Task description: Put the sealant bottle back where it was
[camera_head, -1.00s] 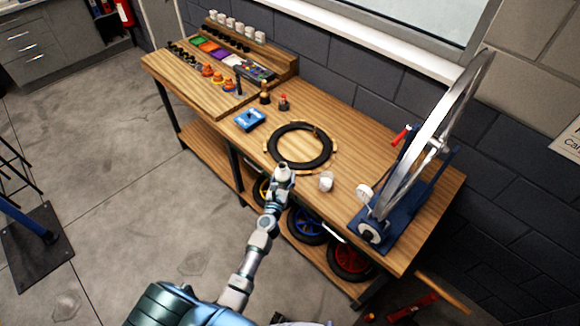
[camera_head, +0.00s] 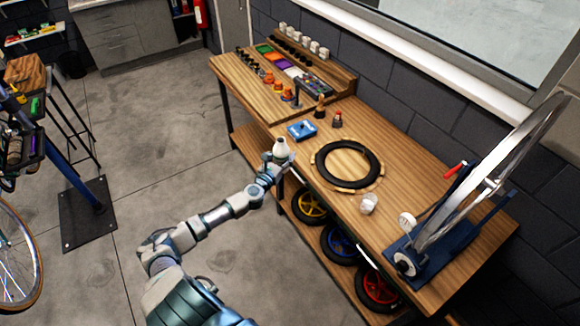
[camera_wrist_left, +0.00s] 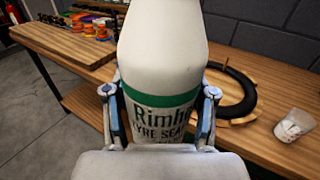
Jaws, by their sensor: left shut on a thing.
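The sealant bottle (camera_wrist_left: 162,60) is white with a green band and dark lettering, part of which reads "TYRE SEA". It stands upright between the fingers of my left gripper (camera_wrist_left: 160,115), which is shut on it. In the head view the bottle (camera_head: 281,147) shows small and white at the end of my left arm. My left gripper (camera_head: 278,160) is at the front edge of the workbench (camera_head: 408,150), left of the black tyre. The bottle's base is hidden by the gripper. My right gripper is not in view.
A black tyre (camera_head: 374,165) lies on a wooden ring on the bench. A wheel in a blue stand (camera_head: 410,243) fills the right end. Coloured wheels (camera_head: 341,243) sit on the lower shelf.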

